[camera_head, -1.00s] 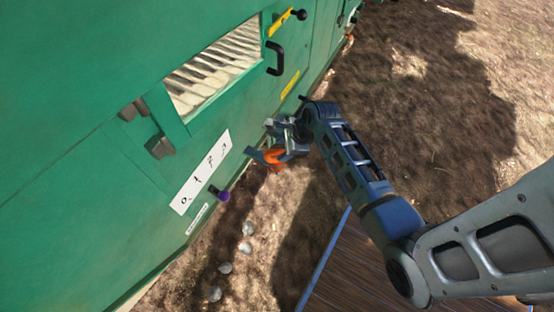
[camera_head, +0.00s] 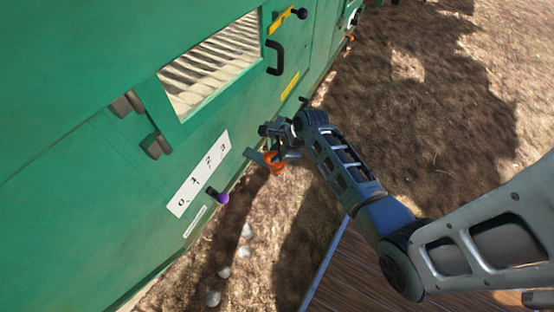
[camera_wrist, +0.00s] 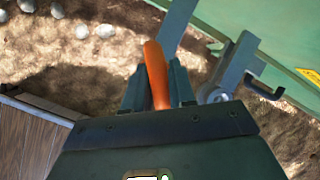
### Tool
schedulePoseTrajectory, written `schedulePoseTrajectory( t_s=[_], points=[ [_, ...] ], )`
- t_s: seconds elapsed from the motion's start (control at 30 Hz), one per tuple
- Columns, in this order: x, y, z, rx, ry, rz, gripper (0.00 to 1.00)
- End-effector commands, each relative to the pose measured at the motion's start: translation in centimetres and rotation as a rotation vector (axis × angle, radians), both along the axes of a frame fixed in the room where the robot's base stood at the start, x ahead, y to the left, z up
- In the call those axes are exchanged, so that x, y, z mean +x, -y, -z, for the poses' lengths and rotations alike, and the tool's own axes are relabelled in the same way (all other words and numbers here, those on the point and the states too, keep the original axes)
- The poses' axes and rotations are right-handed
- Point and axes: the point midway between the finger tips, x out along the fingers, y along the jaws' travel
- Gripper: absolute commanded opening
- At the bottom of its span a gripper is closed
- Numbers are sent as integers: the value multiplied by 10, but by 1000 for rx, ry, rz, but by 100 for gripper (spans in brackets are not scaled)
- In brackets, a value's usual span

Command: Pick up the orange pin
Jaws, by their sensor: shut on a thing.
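The orange pin (camera_wrist: 156,72) stands between the two fingers of my gripper (camera_wrist: 158,88) in the wrist view, and the fingers are shut on it. In the head view the orange pin (camera_head: 273,162) shows at the end of my gripper (camera_head: 280,150), low beside the green machine's side. A grey metal bar or bracket (camera_wrist: 232,68) of the machine is close by in the wrist view. Whether the pin still touches the bracket cannot be told.
The green machine (camera_head: 70,190) fills the left, with a black handle (camera_head: 275,58), a purple knob (camera_head: 222,197) and a numbered white label (camera_head: 199,174). Several pale onions or stones (camera_head: 225,272) lie on the dirt. A wooden deck (camera_head: 350,275) is at the lower middle. Open ground lies right.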

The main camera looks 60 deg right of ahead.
Motion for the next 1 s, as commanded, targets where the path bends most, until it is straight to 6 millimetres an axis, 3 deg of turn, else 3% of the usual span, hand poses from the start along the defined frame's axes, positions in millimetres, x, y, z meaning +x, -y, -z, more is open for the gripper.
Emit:
schedulePoseTrajectory(
  t_s=[0.13,0.53,1.0],
  points=[
    [0,0,0,0,0,0,0],
    [0,0,-6,-1,1,-1,0],
    [0,0,-86,-1,2,0,0]
  ],
)
